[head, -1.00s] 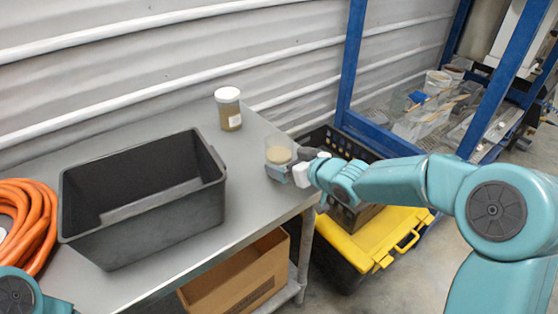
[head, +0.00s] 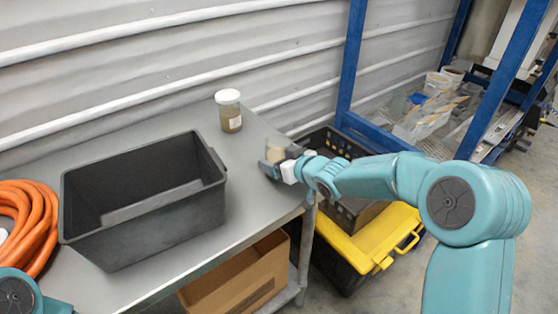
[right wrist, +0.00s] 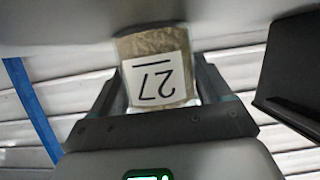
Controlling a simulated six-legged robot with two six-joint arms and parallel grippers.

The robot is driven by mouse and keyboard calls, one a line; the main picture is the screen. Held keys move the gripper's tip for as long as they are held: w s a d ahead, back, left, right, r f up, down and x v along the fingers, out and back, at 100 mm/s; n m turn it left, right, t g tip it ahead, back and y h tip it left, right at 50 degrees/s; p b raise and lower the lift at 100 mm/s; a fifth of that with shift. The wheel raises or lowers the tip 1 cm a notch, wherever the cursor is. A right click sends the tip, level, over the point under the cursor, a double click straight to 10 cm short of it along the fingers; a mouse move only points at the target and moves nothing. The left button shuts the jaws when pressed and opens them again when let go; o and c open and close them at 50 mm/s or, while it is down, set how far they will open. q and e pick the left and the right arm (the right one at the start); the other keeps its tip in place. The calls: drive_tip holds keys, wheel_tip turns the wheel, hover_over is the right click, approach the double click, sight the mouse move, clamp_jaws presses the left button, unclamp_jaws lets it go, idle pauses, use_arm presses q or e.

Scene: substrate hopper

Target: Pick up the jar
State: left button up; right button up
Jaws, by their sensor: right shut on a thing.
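A clear jar with beige contents (head: 275,155) is at the right end of the metal table, partly hidden by my right gripper (head: 272,167). In the right wrist view the jar (right wrist: 157,72) is brownish, with a white label reading 27 that appears upside down. It sits between the two fingers of my right gripper (right wrist: 158,90), which is shut on it. I cannot tell whether its base is off the table. A second jar with a white lid (head: 230,112) stands upright farther back, apart from the gripper. My left gripper is out of view.
An empty dark grey bin (head: 140,235) stands on the metal table (head: 245,205), and also shows in the right wrist view (right wrist: 300,85). An orange hose (head: 30,225) lies at the left. A yellow-lidded box (head: 375,235) and blue rack (head: 385,140) are right of the table.

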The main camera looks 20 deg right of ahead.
drive_tip(key=shift+r, duration=0.6)
wheel_tip(320, 180, up, 19)
drive_tip(key=p, duration=1.2)
drive_tip(key=shift+p, duration=0.4)
drive_tip(key=shift+f, duration=0.1)
